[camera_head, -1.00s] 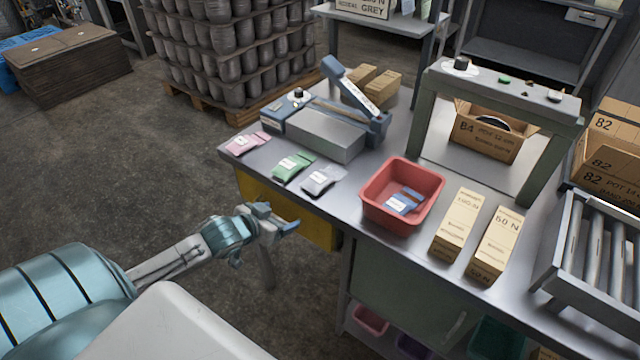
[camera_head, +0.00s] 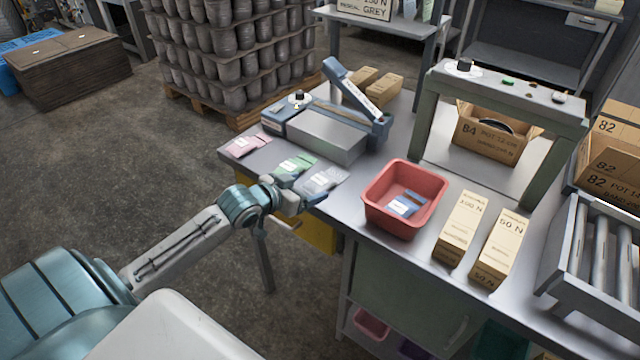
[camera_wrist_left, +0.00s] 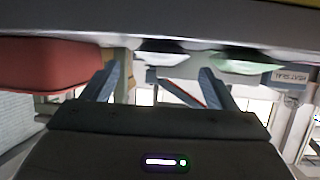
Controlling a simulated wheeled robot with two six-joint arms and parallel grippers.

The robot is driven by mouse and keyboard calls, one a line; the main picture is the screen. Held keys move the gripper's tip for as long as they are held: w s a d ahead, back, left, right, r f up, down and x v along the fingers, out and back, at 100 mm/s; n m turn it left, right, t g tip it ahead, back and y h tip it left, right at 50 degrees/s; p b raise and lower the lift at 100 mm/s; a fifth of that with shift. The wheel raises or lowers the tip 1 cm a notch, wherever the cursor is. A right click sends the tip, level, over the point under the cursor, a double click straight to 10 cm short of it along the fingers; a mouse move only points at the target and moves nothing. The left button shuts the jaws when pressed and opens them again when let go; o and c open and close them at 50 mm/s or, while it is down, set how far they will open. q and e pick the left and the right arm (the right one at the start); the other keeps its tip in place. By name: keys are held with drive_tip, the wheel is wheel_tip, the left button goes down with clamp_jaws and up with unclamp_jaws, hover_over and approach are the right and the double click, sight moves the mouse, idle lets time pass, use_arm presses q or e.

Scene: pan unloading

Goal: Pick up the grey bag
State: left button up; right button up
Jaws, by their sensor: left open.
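The grey bag (camera_head: 322,180) lies on the table near its front left edge, a white label on top. It also shows in the wrist view (camera_wrist_left: 163,47), between and beyond my fingers. My left gripper (camera_head: 292,194) is open and empty at the table's front edge, just in front of the grey and green bags. Its two fingers (camera_wrist_left: 158,85) stand apart in the wrist view. I see no contact with the grey bag. My right gripper is not in view.
The green bag (camera_head: 294,167) lies close left of the grey bag, and a pink bag (camera_head: 246,146) farther left. A blue-grey sealing machine (camera_head: 330,135) stands behind.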

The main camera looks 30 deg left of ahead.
sight(314, 183)
use_arm(q)
drive_tip(key=shift+p+x, duration=0.55)
drive_tip(key=shift+x, duration=2)
drive_tip(key=shift+s, duration=0.1)
drive_tip(key=c, duration=1.1)
